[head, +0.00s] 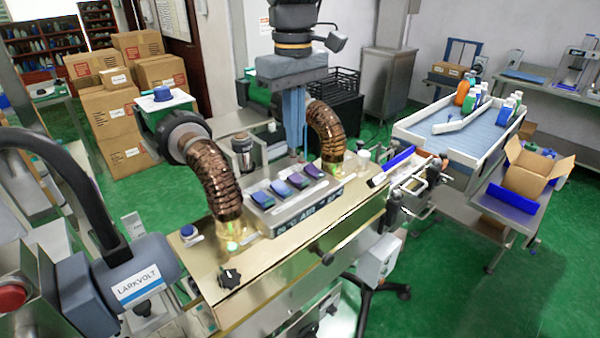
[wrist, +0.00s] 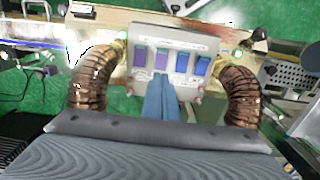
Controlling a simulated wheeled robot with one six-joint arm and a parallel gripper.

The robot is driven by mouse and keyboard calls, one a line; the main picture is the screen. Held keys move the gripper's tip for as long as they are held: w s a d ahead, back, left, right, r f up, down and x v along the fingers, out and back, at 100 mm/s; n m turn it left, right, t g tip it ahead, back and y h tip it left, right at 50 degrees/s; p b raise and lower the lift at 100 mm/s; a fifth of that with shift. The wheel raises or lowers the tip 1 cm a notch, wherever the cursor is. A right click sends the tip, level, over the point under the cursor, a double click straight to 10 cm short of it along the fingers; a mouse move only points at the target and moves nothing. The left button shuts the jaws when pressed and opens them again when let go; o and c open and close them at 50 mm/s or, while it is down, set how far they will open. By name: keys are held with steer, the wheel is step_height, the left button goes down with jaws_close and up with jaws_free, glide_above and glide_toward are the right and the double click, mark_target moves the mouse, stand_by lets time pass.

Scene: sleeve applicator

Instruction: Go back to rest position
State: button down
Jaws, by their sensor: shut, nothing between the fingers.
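My gripper (head: 294,140) hangs pointing down in the upper middle of the head view, behind the grey switch box on the machine. Its long blue fingers are together with nothing between them. In the wrist view my gripper (wrist: 162,97) shows its closed fingers reaching toward the near edge of the switch box (wrist: 207,45). The switch box (head: 312,207) carries several blue and purple rocker switches. The fingertips appear close to the box, but I cannot tell whether they touch it.
Ribbed brown hoses stand to the left (head: 208,172) and right (head: 326,132) of my gripper. A black knob (head: 230,278) sits on the brass-coloured machine top (head: 285,262). A conveyor (head: 470,133) with bottles stands at right, with an open carton (head: 533,172) below it. Green floor is clear at lower right.

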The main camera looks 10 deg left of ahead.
steer(key=d+f+m, duration=0.1)
steer(key=d, duration=0.1)
steer(key=d+f, duration=0.2)
steer(key=d, duration=0.1)
steer(key=d+f+m, duration=0.1)
steer(key=d, duration=0.2)
steer(key=shift+w+f+m+t, duration=0.3)
steer(key=s+d+f+m+t, duration=0.1)
steer(key=s+d+f+m, duration=0.4)
steer(key=d, duration=0.5)
steer(key=s+d+f+m+t, duration=0.1)
steer(key=s+d+f+m, duration=0.25)
steer(key=d+f, duration=0.55)
steer(key=shift+n+g, duration=0.55)
steer(key=shift+g, duration=0.05)
steer(key=f+b, duration=0.1)
steer(key=s+f+b, duration=0.1)
steer(key=f+b, duration=0.1)
steer(key=d+f+b, duration=0.1)
steer(key=b, duration=0.1)
steer(key=shift+s+f, duration=0.2)
steer(key=shift+f, duration=0.05)
